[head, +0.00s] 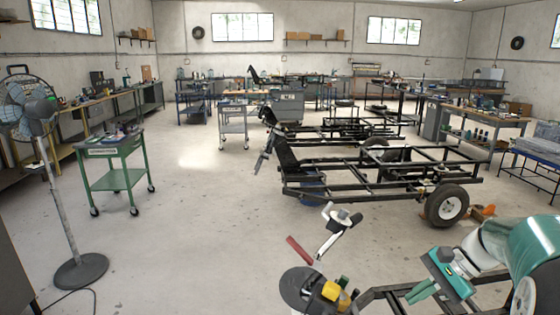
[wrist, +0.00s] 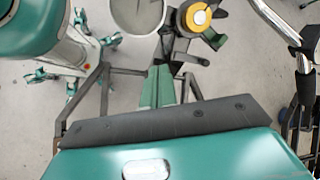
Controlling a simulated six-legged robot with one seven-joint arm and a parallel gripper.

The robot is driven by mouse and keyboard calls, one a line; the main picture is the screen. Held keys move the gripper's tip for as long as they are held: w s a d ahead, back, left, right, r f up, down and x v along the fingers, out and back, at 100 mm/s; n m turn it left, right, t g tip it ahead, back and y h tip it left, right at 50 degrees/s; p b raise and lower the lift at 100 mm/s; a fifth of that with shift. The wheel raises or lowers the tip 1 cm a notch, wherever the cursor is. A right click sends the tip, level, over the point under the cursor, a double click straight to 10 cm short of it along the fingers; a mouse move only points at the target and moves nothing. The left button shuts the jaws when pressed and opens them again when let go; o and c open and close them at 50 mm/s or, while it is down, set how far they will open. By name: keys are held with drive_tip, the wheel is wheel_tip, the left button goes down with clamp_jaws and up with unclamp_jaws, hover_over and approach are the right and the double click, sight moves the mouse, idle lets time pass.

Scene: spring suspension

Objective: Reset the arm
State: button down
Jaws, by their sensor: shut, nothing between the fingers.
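My gripper (head: 416,294) is at the lower right of the head view, at the end of my teal and white arm. Its green fingers point down and to the left. In the wrist view the green fingers (wrist: 157,86) are side by side and shut, with nothing seen between them. They are above a dark metal frame (wrist: 105,90). A yellow round part (wrist: 199,16) with a pale centre lies just beyond the fingertips, to the right. I cannot tell whether the fingers touch the frame.
A dark round seat-like part (head: 300,286) and handlebar parts (head: 340,218) are left of the gripper. A wheeled black chassis (head: 380,175) stands behind. A fan (head: 80,270) and a green cart (head: 118,180) are at left. The floor (head: 200,230) between is clear.

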drive_tip(key=s+a+r+n+t+h, duration=0.2)
drive_tip(key=s+a+n+h, duration=0.2)
drive_tip(key=s+a+n, duration=0.2)
drive_tip(key=s+a+r+n+t+h, duration=0.2)
drive_tip(key=s+a+n+h, duration=0.1)
drive_tip(key=s+a+n, duration=0.4)
drive_tip(key=shift+s+a+h, duration=0.4)
drive_tip(key=shift+s+a, duration=0.95)
drive_tip(key=shift+a, duration=0.95)
drive_tip(key=shift+r, duration=0.1)
